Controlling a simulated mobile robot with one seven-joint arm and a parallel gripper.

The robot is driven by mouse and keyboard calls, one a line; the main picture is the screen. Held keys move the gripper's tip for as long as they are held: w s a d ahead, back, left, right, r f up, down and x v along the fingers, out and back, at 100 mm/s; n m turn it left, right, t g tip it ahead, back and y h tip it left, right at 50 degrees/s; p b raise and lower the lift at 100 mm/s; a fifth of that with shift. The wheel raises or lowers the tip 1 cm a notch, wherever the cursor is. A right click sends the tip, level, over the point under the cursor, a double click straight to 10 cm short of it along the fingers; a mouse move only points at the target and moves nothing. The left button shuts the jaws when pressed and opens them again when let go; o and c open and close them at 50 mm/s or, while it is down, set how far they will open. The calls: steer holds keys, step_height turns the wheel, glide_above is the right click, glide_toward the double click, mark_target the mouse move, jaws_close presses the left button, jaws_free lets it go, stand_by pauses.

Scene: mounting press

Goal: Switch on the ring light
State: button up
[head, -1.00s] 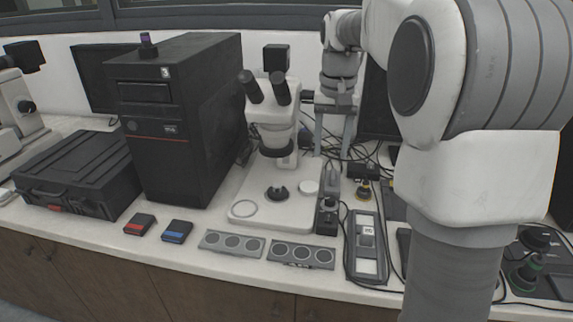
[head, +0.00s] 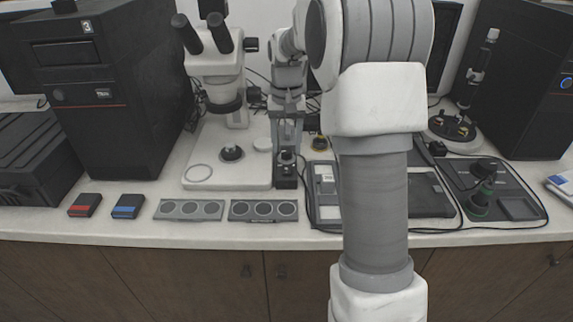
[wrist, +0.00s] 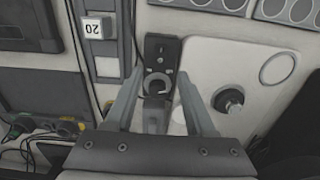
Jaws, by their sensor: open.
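The stereo microscope (head: 215,70) stands on its white base, with a dark ring (head: 222,105) around its lower head. A small black control box (head: 287,172) stands at the base's right edge. It also shows in the wrist view (wrist: 163,52), with a small toggle-like part on its face and a round knob (wrist: 157,84) nearer the gripper. My gripper (head: 287,125) is open and empty, above and behind the box. In the wrist view my gripper's two fingers (wrist: 160,100) lie either side of the box and knob. I cannot tell their height above it. I see no glow at the ring.
A black computer tower (head: 110,100) stands left of the microscope. Cables run behind and right of the box.

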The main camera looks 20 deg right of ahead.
mark_target(287, 168)
step_height(287, 168, down, 5)
steer(key=shift+f+b, duration=0.2)
steer(key=shift+b, duration=0.25)
jaws_close()
